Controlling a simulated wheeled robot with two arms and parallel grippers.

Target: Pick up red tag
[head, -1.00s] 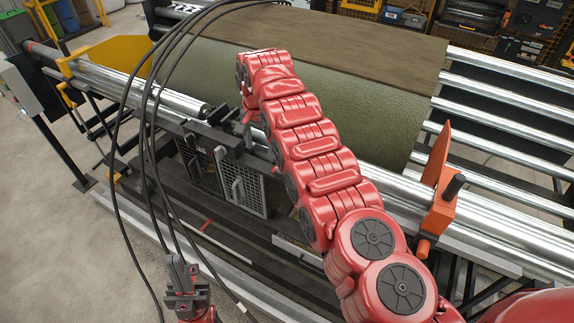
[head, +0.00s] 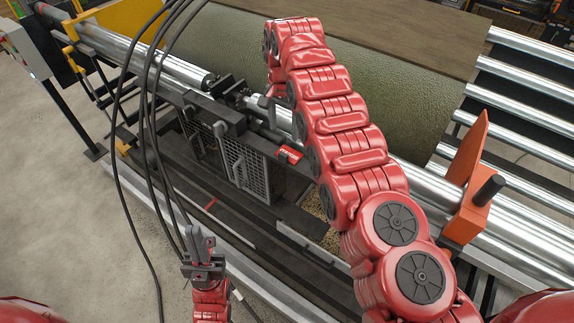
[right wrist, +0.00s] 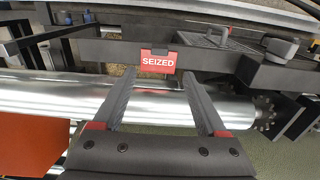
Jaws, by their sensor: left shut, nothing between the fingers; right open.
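The red tag (right wrist: 158,61) reads "SEIZED" in white and hangs at the edge of a dark bar. In the head view the red tag (head: 289,155) shows just left of my right arm, beyond the mesh guards. My right gripper (right wrist: 157,80) is open and empty. Its fingers reach over the silver roller toward the tag, which appears just beyond the fingertips; I cannot tell whether they touch. In the head view my arm largely hides this gripper. My left gripper (head: 201,240) is shut and empty at the lower left, well away from the tag.
The silver roller (right wrist: 60,95) runs beneath my right fingers. An orange bracket (head: 470,190) stands on it at the right. Mesh guards (head: 240,165) sit left of the tag. Black cables (head: 150,130) hang at the left. The green turf roll (head: 390,110) lies behind.

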